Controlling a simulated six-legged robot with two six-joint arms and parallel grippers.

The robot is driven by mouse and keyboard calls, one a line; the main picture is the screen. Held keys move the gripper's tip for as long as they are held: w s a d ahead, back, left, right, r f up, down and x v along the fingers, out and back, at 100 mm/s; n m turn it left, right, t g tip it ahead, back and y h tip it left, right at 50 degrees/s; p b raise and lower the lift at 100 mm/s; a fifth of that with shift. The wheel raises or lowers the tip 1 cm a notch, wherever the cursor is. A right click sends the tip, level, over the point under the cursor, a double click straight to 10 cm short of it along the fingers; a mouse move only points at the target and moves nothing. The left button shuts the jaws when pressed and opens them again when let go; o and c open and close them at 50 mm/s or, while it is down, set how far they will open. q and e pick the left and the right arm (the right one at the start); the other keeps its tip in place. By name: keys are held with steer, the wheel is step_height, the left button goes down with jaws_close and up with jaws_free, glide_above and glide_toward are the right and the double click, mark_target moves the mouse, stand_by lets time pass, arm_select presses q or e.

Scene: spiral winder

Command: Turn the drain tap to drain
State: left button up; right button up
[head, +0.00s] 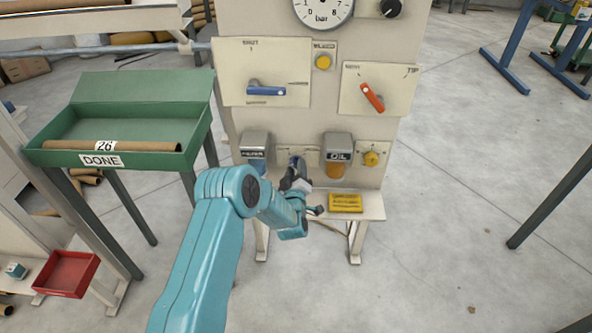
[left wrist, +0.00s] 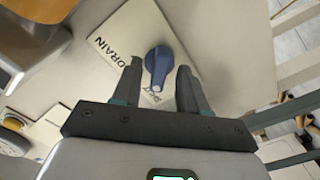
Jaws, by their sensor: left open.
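The drain tap is a blue lever on a pale plate low on the panel. In the left wrist view the tap (left wrist: 158,66) lies between my fingers, its narrow end towards the word partly hidden at the plate's lower edge. The word DRAIN (left wrist: 117,48) is printed to the left. In the head view the tap (head: 297,162) is partly covered by my left gripper (head: 296,174). My left gripper is open with one finger on each side of the lever; I cannot tell whether either touches it. My right gripper is out of view.
The filter unit (head: 254,147) and the oil unit (head: 338,150) flank the tap. A yellow box (head: 346,203) sits on the ledge below. A red lever (head: 372,97) and a blue lever (head: 268,91) are above. A green DONE tray (head: 195,125) stands left.

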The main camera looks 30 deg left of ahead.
arm_select(q)
steer(key=shift+w+a, duration=0.15)
steer(key=shift+w, duration=0.15)
jaws_close()
steer(key=m+b, duration=0.8)
steer(key=m, duration=1)
stand_by(0.3)
stand_by(0.5)
